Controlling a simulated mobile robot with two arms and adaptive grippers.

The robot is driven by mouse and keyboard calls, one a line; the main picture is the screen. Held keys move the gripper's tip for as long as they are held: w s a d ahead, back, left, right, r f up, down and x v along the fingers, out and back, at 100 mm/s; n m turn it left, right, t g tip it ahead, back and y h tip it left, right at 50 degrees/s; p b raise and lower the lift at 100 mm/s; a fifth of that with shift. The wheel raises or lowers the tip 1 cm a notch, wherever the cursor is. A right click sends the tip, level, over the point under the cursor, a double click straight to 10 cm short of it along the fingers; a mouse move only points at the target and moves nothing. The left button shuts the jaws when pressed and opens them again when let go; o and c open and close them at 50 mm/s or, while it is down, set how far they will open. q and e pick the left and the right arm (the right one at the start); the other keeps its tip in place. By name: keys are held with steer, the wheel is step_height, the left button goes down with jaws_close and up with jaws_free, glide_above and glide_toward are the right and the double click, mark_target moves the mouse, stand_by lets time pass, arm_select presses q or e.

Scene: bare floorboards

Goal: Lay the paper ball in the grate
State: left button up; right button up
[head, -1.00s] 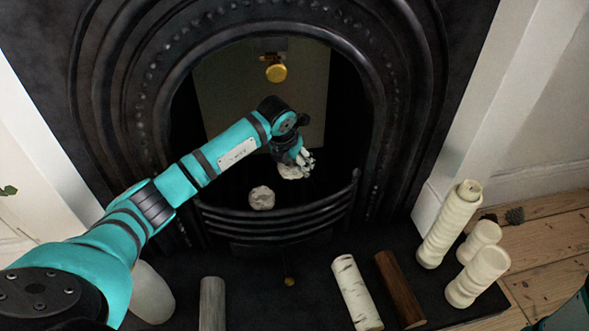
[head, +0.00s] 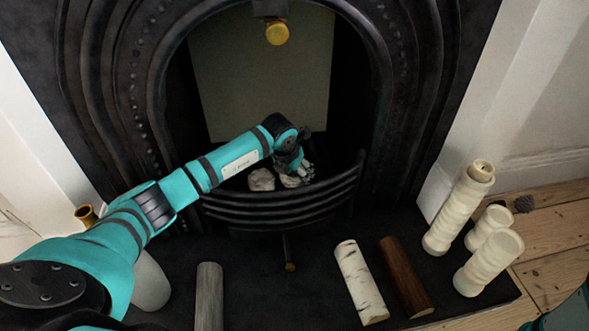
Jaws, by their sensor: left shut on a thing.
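The fireplace grate (head: 283,208) has curved dark bars across the front of the black fireplace opening. One crumpled whitish paper ball (head: 261,180) rests behind the bars, toward the left. A second crumpled whitish ball (head: 290,182) is right of it, at my left gripper. My left gripper (head: 303,173) reaches down into the grate from the left and is shut on this second ball, partly covering it. The front bars hide the balls' undersides, so I cannot tell whether the held ball touches the grate floor. My right gripper is out of view.
A birch log (head: 360,284), a brown log (head: 404,277) and a grey log (head: 209,297) lie on the dark hearth. Cream candles (head: 461,207) stand at its right. A brass knob (head: 277,33) hangs above the opening.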

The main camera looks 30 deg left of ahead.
arm_select(q)
steer(key=shift+f, duration=0.55)
stand_by(0.6)
steer(key=o, duration=1)
steer(key=shift+c, duration=0.2)
steer(key=shift+r, duration=0.1)
